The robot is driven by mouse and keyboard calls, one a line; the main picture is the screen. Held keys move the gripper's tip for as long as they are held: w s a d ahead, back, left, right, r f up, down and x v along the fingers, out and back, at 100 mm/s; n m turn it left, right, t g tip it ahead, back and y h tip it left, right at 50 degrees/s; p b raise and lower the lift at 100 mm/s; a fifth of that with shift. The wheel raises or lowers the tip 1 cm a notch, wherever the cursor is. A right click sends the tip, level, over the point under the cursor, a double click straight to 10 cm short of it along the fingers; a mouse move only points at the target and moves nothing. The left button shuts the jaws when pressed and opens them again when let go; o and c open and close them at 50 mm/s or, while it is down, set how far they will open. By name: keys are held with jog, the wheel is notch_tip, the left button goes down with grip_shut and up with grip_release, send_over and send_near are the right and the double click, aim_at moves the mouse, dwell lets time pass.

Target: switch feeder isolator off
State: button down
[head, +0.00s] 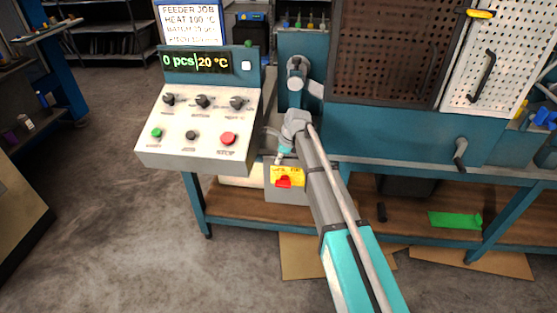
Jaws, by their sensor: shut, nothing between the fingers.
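The feeder isolator is a grey box (273,195) below the bench front, just right of the control panel, with a yellow plate (297,173) and a red handle (284,183) on its face. Small lettering on the plate is too blurred to read surely. The handle's exact position is hard to tell. My gripper (279,160) is at the end of my arm, pointing down just above the yellow plate. It is shut and empty. Whether it touches the box cannot be told. My arm passes in front of the box's right side.
The sloped control panel (190,138) has several knobs, a green button (156,132) and a red button (228,138). Its display (195,62) reads 0 pcs and 20 °C. A brown perforated panel (385,50) stands right. Cardboard (300,262) lies under the bench.

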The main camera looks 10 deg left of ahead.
jog(key=shift+r+p, duration=1.35)
jog(key=shift+r, duration=0.4)
jog(key=s+d+n+h, duration=0.1)
jog(key=s+d+n, duration=0.6)
jog(key=d, duration=0.4)
jog(key=s+d+f+n+h, duration=0.15)
jog(key=s+d+n, duration=0.25)
jog(key=s+d, duration=0.5)
jog(key=s+d+n+h, duration=0.1)
jog(key=s+d+n, duration=0.55)
jog(key=d, duration=0.55)
notch_tip(320, 180, up, 17)
jog(key=p, duration=1.6)
jog(key=shift+s+p, duration=0.3)
jog(key=shift+s, duration=0.15)
jog(key=shift+d, duration=0.15)
